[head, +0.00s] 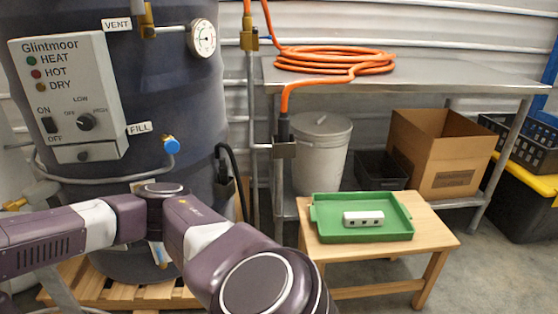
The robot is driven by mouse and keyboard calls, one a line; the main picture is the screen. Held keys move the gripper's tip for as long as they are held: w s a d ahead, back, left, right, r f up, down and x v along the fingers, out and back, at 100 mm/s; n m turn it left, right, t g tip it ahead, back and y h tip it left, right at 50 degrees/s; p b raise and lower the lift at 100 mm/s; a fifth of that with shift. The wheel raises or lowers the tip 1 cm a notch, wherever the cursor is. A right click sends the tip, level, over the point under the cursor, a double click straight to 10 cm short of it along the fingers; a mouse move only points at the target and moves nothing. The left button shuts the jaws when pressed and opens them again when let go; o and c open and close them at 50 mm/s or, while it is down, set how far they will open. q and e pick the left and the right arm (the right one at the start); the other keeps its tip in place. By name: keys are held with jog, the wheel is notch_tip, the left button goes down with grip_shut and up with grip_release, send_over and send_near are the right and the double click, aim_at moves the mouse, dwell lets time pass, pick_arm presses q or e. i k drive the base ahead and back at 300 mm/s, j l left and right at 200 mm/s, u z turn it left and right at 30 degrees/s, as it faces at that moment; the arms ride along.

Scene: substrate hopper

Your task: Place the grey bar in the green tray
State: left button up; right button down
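The green tray (325,236) sits on a small wooden table at the lower right. A pale, whitish-grey bar (363,219) with dark square marks on its side lies inside the tray, near the middle of its floor. I cannot tell for certain whether this is the task's grey bar; no other loose grey bar is visible. My purple and white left arm comes in from the left and bends down to the bottom middle, left of the wooden table. Its gripper is out of the picture. My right gripper does not show either.
A dark tank (180,95) with a control box (70,100) stands at the left on a wooden pallet. A metal bench (440,82) carries a coiled orange hose (335,62). Under it are a lidded grey bin (318,160) and a cardboard box (440,155). The wooden table (435,238) has bare wood right of the tray.

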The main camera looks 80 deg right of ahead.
aim_at(339, 214)
jog(key=l+z, duration=0.15)
jog(key=z, duration=0.25)
jog(key=l+z, duration=0.15)
jog(key=z, duration=0.25)
jog(key=l+z, duration=0.15)
jog(key=z, duration=0.3)
jog(key=l+z, duration=0.2)
jog(key=z, duration=0.2)
jog(key=i+l+z, duration=0.15)
jog(key=l, duration=0.25)
jog(key=i+l+z, duration=0.15)
jog(key=l, duration=0.2)
jog(key=i+l+z, duration=0.2)
jog(key=l, duration=0.15)
jog(key=i+l, duration=0.1)
jog(key=l, duration=0.3)
